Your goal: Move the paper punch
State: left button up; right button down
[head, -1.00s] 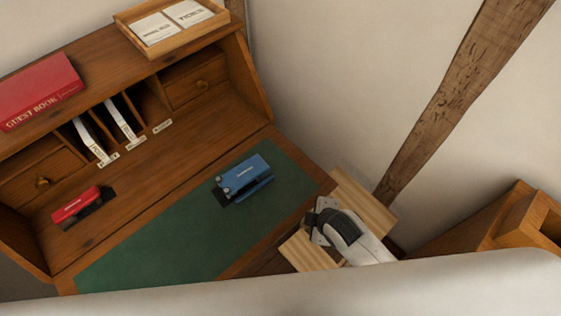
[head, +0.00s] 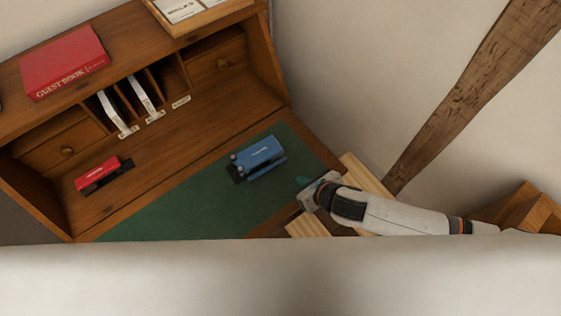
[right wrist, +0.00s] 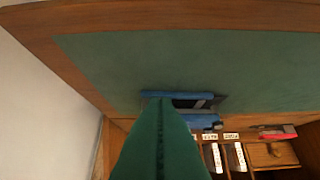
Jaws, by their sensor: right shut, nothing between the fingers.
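The blue paper punch (head: 261,157) lies on the green desk mat, near the mat's back right part. It also shows in the right wrist view (right wrist: 182,95), partly behind my fingers. My right gripper (head: 305,182) is at the right front edge of the mat, to the right of the punch and apart from it. Its green fingers (right wrist: 160,105) are shut and empty, pointing toward the punch. My left gripper is out of view.
A red stapler-like object (head: 98,174) lies on the desk (head: 205,145) at left. Pigeonholes with paper slips stand behind, with a red guest book (head: 64,62) and a tray (head: 215,20) on top. The green mat (head: 190,210) is clear left of the punch.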

aim_at(275, 161)
jog(key=x, duration=0.9)
jog(key=shift+w+a, duration=0.15)
jog(key=shift+w+a+r+p, duration=0.1)
jog(key=shift+w+a+p, duration=0.2)
jog(key=shift+w, duration=0.2)
jog(key=shift+w+a+r+p, duration=0.1)
jog(key=shift+w+a+p, duration=0.05)
jog(key=shift+w+a, duration=0.35)
jog(key=shift+w+a+f, duration=0.1)
jog(key=shift+w+a, duration=0.1)
jog(key=shift+w, duration=0.4)
